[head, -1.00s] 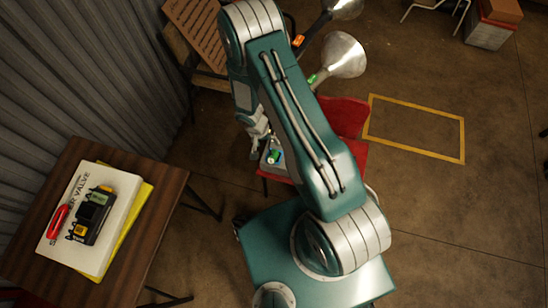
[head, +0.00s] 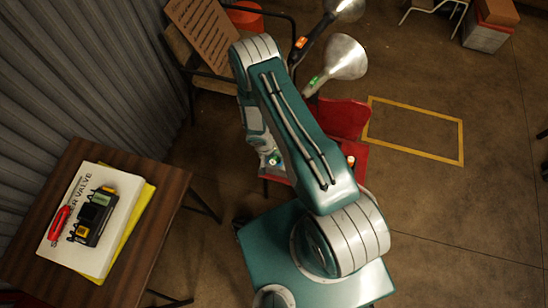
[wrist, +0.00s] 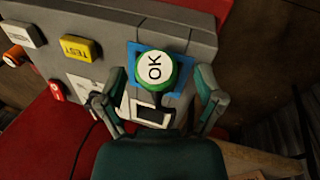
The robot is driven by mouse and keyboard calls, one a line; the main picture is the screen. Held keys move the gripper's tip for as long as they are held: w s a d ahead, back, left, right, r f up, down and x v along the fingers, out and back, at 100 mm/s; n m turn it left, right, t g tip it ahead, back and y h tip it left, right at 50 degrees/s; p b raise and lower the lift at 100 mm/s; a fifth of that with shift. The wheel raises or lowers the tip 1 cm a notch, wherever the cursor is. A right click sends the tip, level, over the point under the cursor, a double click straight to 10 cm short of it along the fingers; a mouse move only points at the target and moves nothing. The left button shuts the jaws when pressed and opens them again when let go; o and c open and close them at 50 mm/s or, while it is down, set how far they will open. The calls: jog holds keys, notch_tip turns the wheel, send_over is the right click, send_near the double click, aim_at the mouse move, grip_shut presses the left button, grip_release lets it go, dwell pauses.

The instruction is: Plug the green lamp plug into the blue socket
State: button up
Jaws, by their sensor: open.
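The green plug (wrist: 154,68), with a round white "OK" face, stands in front of the blue-framed socket (wrist: 180,57) on a grey block (wrist: 205,45). From this angle I cannot tell how deep it sits. My gripper (wrist: 160,86) is open, one finger on each side of the plug with visible gaps. In the head view my gripper (head: 270,157) is at the red chair, and a bit of green shows there; most of the block is hidden by my arm. The lamp with a green band (head: 318,80) stands behind the chair.
The block also carries a yellow "TEST" label (wrist: 78,48) and an orange plug (wrist: 14,56) at left. The red chair (head: 343,118) holds the block. Another lamp with an orange tag (head: 300,43) stands behind. A wooden table (head: 165,200) is at left; floor at right is open.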

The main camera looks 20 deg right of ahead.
jog(key=shift+d, duration=0.15)
grip_shut()
jog(key=shift+w, duration=0.1)
jog(key=shift+w+r, duration=0.1)
jog(key=shift+r, duration=0.5)
jog(key=shift+s+r, duration=0.2)
jog(key=shift+r, duration=1.05)
jog(key=s+a+r, duration=0.4)
jog(key=s+r, duration=0.5)
jog(key=s, duration=0.4)
jog(key=shift+s+r, duration=0.15)
jog(key=shift+s, duration=0.05)
